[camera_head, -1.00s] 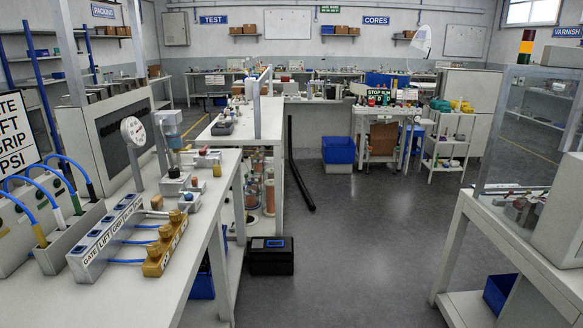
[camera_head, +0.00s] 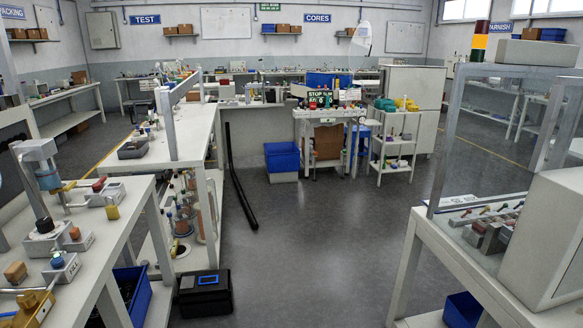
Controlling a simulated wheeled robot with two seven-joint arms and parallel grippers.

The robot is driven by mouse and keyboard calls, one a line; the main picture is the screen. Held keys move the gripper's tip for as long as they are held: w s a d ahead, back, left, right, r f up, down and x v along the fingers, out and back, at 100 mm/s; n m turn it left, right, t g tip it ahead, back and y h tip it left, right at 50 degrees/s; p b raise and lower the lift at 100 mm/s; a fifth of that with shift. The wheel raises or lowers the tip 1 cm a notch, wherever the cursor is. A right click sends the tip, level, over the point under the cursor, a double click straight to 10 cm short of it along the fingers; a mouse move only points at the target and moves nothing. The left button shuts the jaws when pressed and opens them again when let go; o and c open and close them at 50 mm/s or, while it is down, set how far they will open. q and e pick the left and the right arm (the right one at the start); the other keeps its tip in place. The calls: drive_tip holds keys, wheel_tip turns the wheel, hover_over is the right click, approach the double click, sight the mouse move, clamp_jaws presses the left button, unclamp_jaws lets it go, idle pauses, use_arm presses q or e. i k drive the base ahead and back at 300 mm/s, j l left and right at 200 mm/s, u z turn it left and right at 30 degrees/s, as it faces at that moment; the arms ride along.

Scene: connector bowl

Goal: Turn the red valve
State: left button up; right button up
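No part clearly reads as the red valve. Several red-tipped parts (camera_head: 487,210) also lie behind the clear panel on the right bench. Neither of my grippers is in view.
The left bench (camera_head: 120,235) and the right bench (camera_head: 412,222) flank a clear grey floor (camera_head: 310,260). A black case (camera_head: 205,296) stands on the floor by the left bench. A black pipe (camera_head: 238,180) and a blue bin (camera_head: 282,156) lie farther ahead.

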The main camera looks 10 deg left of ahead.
sight(97, 186)
drive_tip(key=i+u, duration=0.35)
drive_tip(key=i, duration=0.15)
drive_tip(key=i+u, duration=0.3)
drive_tip(key=i, duration=0.2)
drive_tip(key=i+l+u, duration=0.35)
drive_tip(key=i, duration=0.15)
drive_tip(key=j, duration=0.1)
